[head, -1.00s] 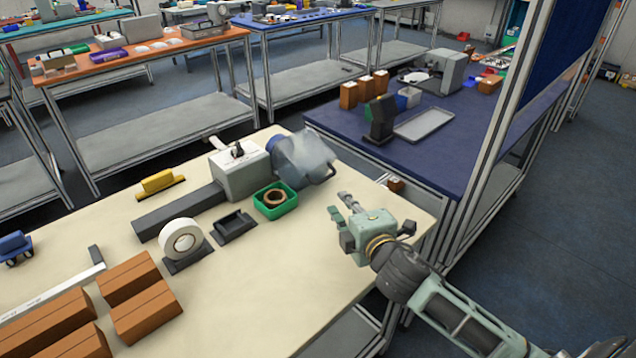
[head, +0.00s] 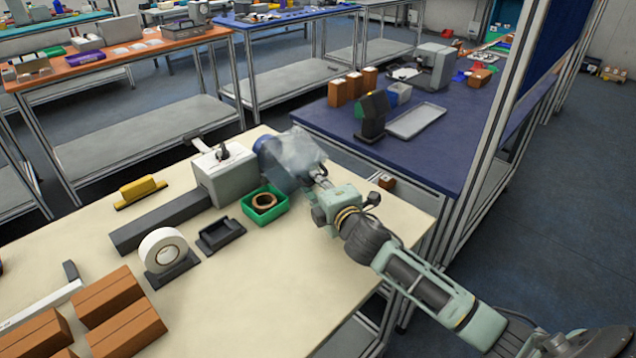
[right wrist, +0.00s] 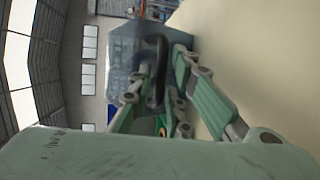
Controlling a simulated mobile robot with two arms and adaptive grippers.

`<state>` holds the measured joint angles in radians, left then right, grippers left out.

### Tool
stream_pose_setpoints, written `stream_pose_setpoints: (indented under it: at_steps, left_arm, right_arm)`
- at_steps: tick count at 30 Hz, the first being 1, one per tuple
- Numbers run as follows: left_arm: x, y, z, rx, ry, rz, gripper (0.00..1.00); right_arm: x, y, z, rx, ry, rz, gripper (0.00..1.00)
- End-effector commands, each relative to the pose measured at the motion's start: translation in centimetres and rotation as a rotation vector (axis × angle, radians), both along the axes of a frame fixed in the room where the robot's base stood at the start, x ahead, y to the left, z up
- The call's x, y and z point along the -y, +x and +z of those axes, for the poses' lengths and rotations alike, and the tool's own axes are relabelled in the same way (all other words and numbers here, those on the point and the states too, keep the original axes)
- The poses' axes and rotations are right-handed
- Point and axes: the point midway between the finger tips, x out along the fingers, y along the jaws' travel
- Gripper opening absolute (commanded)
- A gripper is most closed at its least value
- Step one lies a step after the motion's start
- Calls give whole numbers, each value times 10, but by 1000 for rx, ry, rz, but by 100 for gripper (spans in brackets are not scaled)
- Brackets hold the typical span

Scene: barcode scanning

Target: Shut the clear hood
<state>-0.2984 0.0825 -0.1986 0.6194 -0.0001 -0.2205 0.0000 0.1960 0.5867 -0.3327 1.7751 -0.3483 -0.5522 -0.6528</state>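The clear hood (head: 302,150) is a bluish see-through cover at the right end of the grey machine (head: 222,172) on the cream table. It stands tilted out from the machine's end. My right gripper (head: 321,178) is at the hood's right side. In the right wrist view, the hood (right wrist: 122,50) fills the middle, and its dark bar handle (right wrist: 156,72) lies between the fingers of my right gripper (right wrist: 158,85). The fingers look apart around the bar; firm contact does not show. My left gripper is not in view.
A green tray (head: 280,214) with a brown ring stands in front of the machine. A white tape roll (head: 163,249), a black holder (head: 221,235), a yellow block (head: 138,189) and brown boxes (head: 125,327) are on the table. The table's front right is clear.

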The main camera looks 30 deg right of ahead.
Motion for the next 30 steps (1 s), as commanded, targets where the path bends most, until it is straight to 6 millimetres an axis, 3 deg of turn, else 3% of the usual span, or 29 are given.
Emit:
stream_pose_setpoints:
  at_steps: [6, 12, 30]
  left_arm:
    - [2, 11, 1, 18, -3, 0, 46]
    - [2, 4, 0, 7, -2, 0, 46]
    - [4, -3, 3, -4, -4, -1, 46]
  right_arm:
    - [0, 0, -1, -1, 0, 0, 17]
    - [0, 0, -1, -1, 0, 0, 0]
    - [0, 1, 1, -6, -5, -1, 0]
